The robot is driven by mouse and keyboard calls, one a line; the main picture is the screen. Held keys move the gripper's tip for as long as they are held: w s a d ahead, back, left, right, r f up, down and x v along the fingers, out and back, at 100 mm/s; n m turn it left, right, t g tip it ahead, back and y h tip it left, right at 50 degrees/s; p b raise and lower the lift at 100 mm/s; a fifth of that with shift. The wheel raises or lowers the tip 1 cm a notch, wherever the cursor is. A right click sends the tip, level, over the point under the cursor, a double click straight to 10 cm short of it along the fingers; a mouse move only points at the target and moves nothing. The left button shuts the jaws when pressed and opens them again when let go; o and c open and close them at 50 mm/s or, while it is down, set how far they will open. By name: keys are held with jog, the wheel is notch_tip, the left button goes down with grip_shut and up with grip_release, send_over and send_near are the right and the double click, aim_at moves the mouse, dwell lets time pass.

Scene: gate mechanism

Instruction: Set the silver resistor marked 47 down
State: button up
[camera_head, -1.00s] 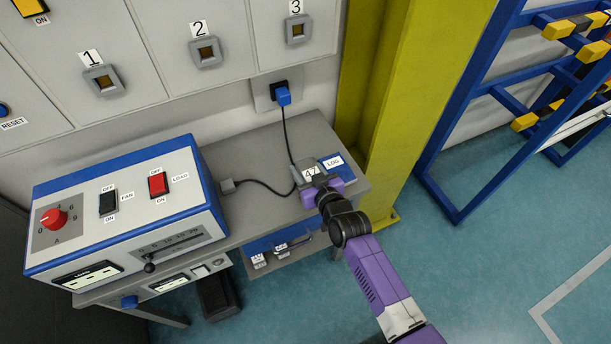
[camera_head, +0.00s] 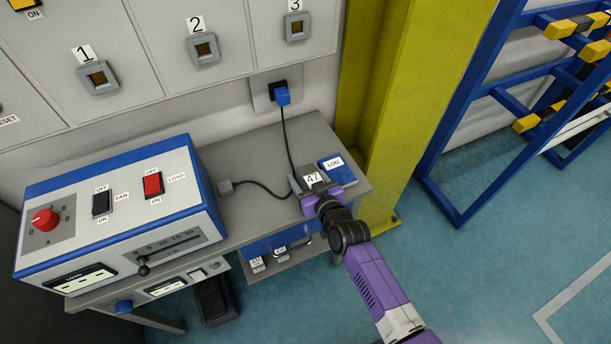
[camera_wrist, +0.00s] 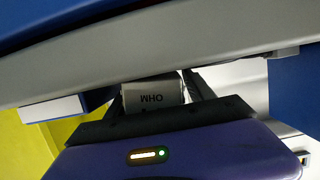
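The silver resistor (camera_head: 312,179) shows its white 47 label at the right end of the grey bench in the head view. My gripper (camera_head: 322,192) reaches it from the front right. In the wrist view the resistor (camera_wrist: 152,97) shows its OHM lettering upside down, with a dark finger of my gripper (camera_wrist: 155,100) on each side. The fingers look shut on it. The resistor is at or very close to the bench top; I cannot tell whether it touches. My purple gripper body hides part of it.
A blue LOG book (camera_head: 337,168) lies close to the right of the resistor, by the yellow column (camera_head: 395,110). A black cable (camera_head: 288,145) runs from the blue plug (camera_head: 282,96) to the bench, left of the resistor. Bare bench top (camera_head: 245,155) lies farther left.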

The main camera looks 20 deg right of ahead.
jog(key=shift+s+a+f, duration=0.1)
jog(key=shift+a+f, duration=0.1)
jog(key=shift+f, duration=0.05)
jog(key=shift+r+p, duration=0.45)
jog(key=shift+p, duration=0.1)
jog(key=p+v, duration=0.1)
jog(key=v, duration=1)
jog(key=shift+s+r+p, duration=0.2)
jog(key=shift+s+p, duration=0.15)
jog(key=shift+p, duration=0.05)
jog(key=shift+d, duration=0.1)
jog(key=f+v, duration=0.1)
jog(key=v, duration=1.8)
jog(key=s+a+r, duration=0.1)
jog(key=s+r, duration=1.3)
jog(key=r, duration=0.1)
jog(key=shift+a, duration=0.4)
jog(key=shift+f, duration=0.1)
